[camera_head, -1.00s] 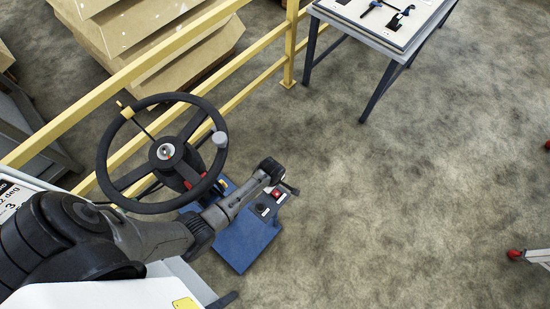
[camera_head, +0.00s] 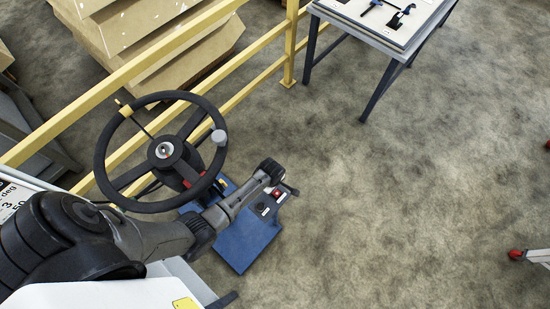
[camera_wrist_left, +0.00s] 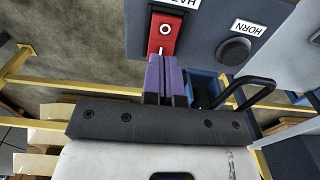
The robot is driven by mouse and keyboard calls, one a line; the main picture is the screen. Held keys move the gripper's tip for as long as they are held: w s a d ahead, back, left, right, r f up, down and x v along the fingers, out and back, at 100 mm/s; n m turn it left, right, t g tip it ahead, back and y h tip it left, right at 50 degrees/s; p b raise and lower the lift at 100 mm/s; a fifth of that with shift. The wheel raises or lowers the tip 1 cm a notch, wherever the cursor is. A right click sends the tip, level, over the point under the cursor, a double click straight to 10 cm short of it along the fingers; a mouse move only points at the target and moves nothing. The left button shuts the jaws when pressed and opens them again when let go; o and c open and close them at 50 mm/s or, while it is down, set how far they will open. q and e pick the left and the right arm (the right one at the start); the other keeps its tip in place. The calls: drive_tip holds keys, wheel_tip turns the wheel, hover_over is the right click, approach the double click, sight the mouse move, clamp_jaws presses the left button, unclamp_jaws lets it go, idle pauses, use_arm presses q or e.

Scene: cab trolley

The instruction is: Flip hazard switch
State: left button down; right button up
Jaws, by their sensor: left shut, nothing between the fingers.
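The hazard switch is a red plate with a round white-ringed centre and a dark slot above; in the left wrist view the red hazard switch (camera_wrist_left: 166,32) sits under a partly cut-off label starting "HAZ". It also shows as a small red patch in the head view (camera_head: 277,193), beside my left wrist. My left gripper (camera_wrist_left: 165,62) has its purple fingers shut and empty, with the tips at the lower edge of the red plate. I cannot tell whether they touch it. In the head view my wrist hides the fingers. My right gripper is not in view.
A black round horn button (camera_wrist_left: 235,50) is right of the switch. The steering wheel (camera_head: 107,150) stands left of the blue console (camera_head: 242,248). A yellow railing (camera_head: 100,95), stacked boxes (camera_head: 150,40) and a table (camera_head: 375,35) lie beyond. The floor to the right is mostly open.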

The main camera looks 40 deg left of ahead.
use_arm(q)
drive_tip(key=shift+f+b, duration=0.45)
drive_tip(key=shift+f, duration=0.25)
drive_tip(key=shift+r, duration=0.2)
wheel_tip(320, 180, up, 7)
drive_tip(key=p, duration=0.8)
drive_tip(key=shift+f, duration=0.15)
idle(0.7)
